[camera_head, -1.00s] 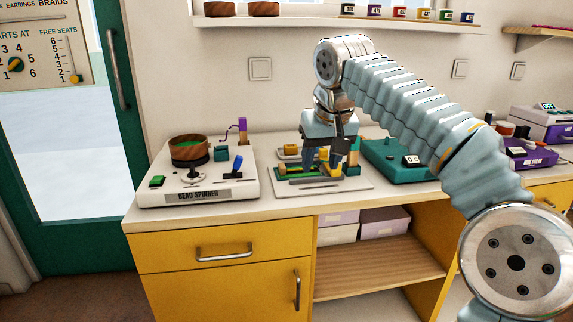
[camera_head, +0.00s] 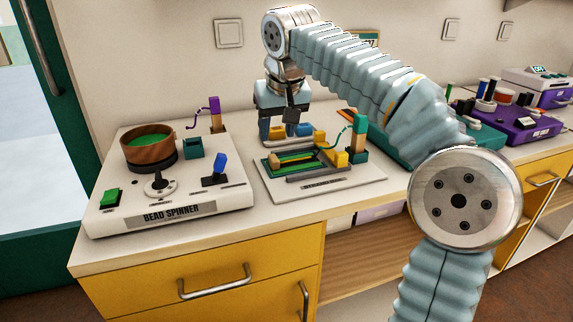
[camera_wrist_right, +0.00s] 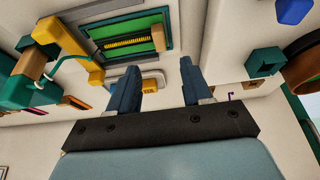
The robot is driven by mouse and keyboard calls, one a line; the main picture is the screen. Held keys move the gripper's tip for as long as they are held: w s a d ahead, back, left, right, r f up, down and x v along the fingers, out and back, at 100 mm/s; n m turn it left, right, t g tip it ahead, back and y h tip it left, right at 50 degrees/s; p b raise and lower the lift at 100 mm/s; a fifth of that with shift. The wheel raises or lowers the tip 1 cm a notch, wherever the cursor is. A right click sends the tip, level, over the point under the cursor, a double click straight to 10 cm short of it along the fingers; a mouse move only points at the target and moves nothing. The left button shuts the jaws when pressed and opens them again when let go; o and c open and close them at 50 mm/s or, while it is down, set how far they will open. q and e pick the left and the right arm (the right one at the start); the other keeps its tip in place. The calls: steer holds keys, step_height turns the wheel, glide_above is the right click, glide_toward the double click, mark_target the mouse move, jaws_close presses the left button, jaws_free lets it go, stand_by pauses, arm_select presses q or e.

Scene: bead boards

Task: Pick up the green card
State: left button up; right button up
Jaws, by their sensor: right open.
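A flat green piece (camera_head: 291,160), which looks like the green card, lies in the dark-framed holder on the white board (camera_head: 345,183). In the right wrist view the green piece (camera_wrist_right: 150,33) has a yellow ridged strip along it. My right gripper (camera_head: 279,131) is open and empty, pointing down at the back edge of the board, behind the green piece. In the right wrist view its blue fingers (camera_wrist_right: 160,85) stand apart with a small pale tray (camera_wrist_right: 148,79) holding a yellow piece beyond them. My left gripper is not in view.
A post with a teal cord (camera_head: 359,138) and yellow blocks (camera_head: 340,158) stand on the board's right. The white bead spinner (camera_head: 120,212) with a wooden bowl (camera_head: 149,145) is at left. A teal box (camera_head: 395,150) and purple box (camera_head: 510,122) are at right.

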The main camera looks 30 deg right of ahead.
mark_target(273, 157)
steer(key=x, duration=0.8)
steer(key=shift+f+b, duration=0.1)
steer(key=shift+b, duration=0.3)
jaws_close()
